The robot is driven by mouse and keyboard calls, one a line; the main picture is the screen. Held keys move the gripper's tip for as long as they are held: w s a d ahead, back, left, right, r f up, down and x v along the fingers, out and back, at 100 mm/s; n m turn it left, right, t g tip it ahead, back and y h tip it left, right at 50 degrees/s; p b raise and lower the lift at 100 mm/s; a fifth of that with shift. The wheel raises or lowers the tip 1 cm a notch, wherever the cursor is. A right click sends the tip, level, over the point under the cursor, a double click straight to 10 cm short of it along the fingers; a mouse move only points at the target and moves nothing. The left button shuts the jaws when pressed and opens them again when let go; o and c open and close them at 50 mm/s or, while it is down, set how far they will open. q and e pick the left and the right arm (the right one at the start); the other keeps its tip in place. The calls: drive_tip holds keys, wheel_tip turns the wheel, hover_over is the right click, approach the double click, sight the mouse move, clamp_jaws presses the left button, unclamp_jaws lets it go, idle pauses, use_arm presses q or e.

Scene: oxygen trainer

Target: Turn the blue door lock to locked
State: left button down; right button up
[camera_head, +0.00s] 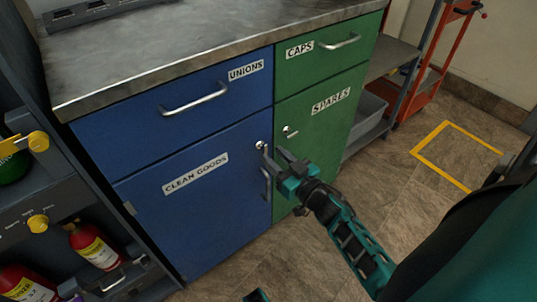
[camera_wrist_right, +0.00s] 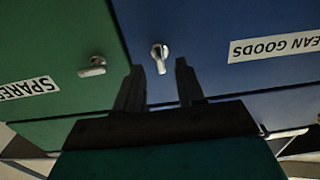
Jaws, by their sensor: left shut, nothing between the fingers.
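The blue door (camera_head: 215,195), labelled CLEAN GOODS, is closed. Its small silver lock (camera_head: 260,145) is near the door's upper right corner, above the vertical handle (camera_head: 266,182). In the right wrist view the lock's turn piece (camera_wrist_right: 159,58) stands nearly upright in the picture. My right gripper (camera_head: 272,152) is open in front of it. In the right wrist view its fingers (camera_wrist_right: 159,72) lie either side of the turn piece, with gaps; I see no contact. Only a small teal part of my left gripper (camera_head: 255,296) shows at the bottom edge, shut and empty.
The green SPARES door (camera_head: 320,125) has a similar lock (camera_head: 289,131), its piece lying sideways in the right wrist view (camera_wrist_right: 93,67). A grey worktop (camera_head: 190,45) overhangs the drawers. Fire-extinguisher-like red cylinders (camera_head: 92,245) stand at left. Floor at right is clear.

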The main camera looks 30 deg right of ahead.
sight(267, 150)
drive_tip(key=shift+w+a, duration=0.15)
drive_tip(key=shift+w, duration=1.4)
clamp_jaws()
